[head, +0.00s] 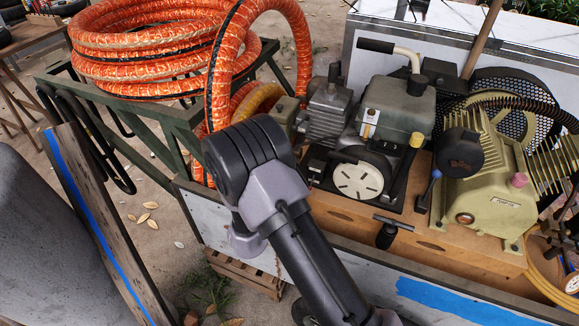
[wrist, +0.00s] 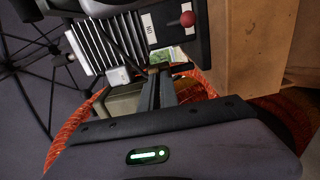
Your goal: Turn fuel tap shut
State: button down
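The engine (head: 395,105) stands on the wooden deck of the cart, with a grey-green tank on top and a round white recoil cover. I cannot make out with certainty which part is the fuel tap. In the wrist view, the engine's finned block (wrist: 100,45) and a panel with an ON label and a red-knobbed lever (wrist: 187,19) lie ahead of my gripper. My gripper (wrist: 157,72) has its dark fingers close together near a small white block (wrist: 118,76), with nothing visible between them. In the head view, my arm hides the fingers.
A coil of orange hose (head: 150,40) lies on the green rack at left, and one loop runs down behind my arm. A yellow-green compressor (head: 480,190) stands right of the engine. A black T-handle (head: 390,228) rises at the deck's front edge.

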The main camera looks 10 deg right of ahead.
jog(key=c, duration=1.6)
grip_release()
jog(key=p+v, duration=0.4)
jog(key=v, duration=1.3)
jog(key=shift+s+a, duration=0.15)
jog(key=shift+s, duration=0.05)
